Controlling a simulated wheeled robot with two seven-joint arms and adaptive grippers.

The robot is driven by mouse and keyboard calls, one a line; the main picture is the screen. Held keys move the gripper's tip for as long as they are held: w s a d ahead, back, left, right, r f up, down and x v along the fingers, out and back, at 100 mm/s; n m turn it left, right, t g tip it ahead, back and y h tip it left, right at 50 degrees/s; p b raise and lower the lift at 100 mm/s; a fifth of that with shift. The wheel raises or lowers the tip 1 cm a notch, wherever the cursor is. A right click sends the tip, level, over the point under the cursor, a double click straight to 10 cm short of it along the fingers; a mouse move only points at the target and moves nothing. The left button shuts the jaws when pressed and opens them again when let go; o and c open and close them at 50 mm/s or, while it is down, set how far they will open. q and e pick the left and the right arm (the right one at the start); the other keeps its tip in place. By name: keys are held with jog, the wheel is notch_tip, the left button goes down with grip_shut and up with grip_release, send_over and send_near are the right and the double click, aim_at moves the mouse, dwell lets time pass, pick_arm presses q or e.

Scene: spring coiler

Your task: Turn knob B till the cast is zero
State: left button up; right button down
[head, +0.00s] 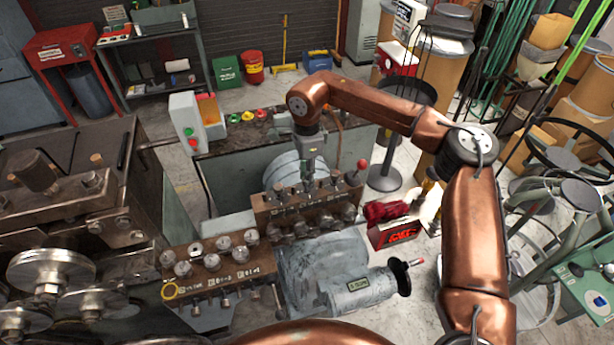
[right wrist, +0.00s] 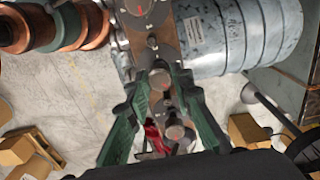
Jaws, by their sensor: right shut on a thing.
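A rusty block (head: 262,208) carries a row of small metal knobs along its top, in the middle of the head view. My right gripper (head: 310,178) reaches down to this row from above. In the right wrist view its green fingers (right wrist: 162,80) close around one round metal knob (right wrist: 159,79). I cannot read which letter marks this knob. A small box with a red display (head: 402,234) stands right of the block; its figures are too small to read surely. My left gripper is not in view.
A nearer rusty block (head: 215,280) has more round knobs and a yellow ring at its left end. A grey motor (head: 362,288) lies in front. A red-knobbed lever (head: 362,165) stands close right of my right gripper. A control box (head: 187,122) stands at left.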

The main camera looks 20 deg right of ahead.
jog(key=m, duration=0.7)
jog(key=shift+w+b, duration=0.1)
jog(key=shift+b, duration=0.2)
jog(key=m, duration=0.6)
jog(key=shift+m+b, duration=0.3)
jog(key=shift+m, duration=0.1)
jog(key=m, duration=0.5)
jog(key=shift+d, duration=0.1)
jog(key=m, duration=0.5)
jog(key=shift+m+b, duration=0.4)
jog(key=c, duration=1.7)
grip_release()
